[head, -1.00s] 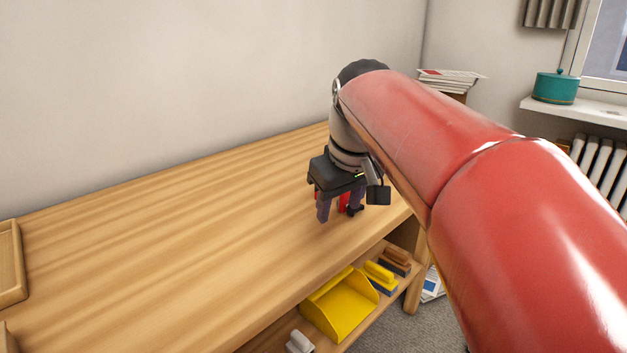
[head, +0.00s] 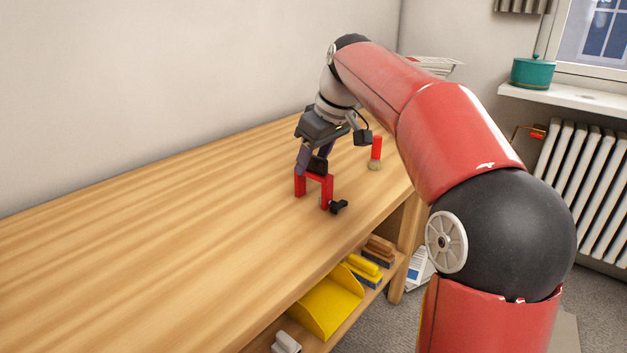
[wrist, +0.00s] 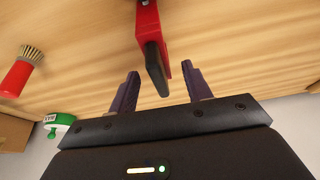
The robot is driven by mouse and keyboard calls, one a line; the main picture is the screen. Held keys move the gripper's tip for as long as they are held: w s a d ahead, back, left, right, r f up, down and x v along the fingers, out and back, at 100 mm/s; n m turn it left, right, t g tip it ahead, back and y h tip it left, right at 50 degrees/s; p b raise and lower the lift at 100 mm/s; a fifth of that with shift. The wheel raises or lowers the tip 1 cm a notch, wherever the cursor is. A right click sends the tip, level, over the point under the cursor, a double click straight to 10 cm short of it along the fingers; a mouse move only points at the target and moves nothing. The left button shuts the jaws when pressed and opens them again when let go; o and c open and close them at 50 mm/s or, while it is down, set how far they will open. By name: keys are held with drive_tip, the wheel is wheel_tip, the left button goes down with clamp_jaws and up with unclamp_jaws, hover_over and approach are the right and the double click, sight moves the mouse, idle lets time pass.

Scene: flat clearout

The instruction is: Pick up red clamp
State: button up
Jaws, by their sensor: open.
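The red clamp (head: 320,179) stands on the wooden bench top, a red U-shaped frame with black parts and a black knob at its lower right. It also shows in the wrist view (wrist: 148,27), where its black part (wrist: 155,68) points in between my fingers. My gripper (head: 311,161) is directly above the clamp, pointing down. In the wrist view my gripper (wrist: 161,82) is open, with a purple finger on each side of the black part and gaps visible. Whether a finger touches the clamp cannot be told.
A red-handled brush (head: 376,151) stands on the bench behind the clamp, to the right; it also shows in the wrist view (wrist: 18,75). A green-and-white object (wrist: 60,125) is below it there. A yellow dustpan (head: 327,303) lies on the shelf below. The bench's left part is clear.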

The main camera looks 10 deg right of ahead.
drive_tip(key=shift+x, duration=1)
clamp_jaws()
drive_tip(key=shift+r, duration=0.2)
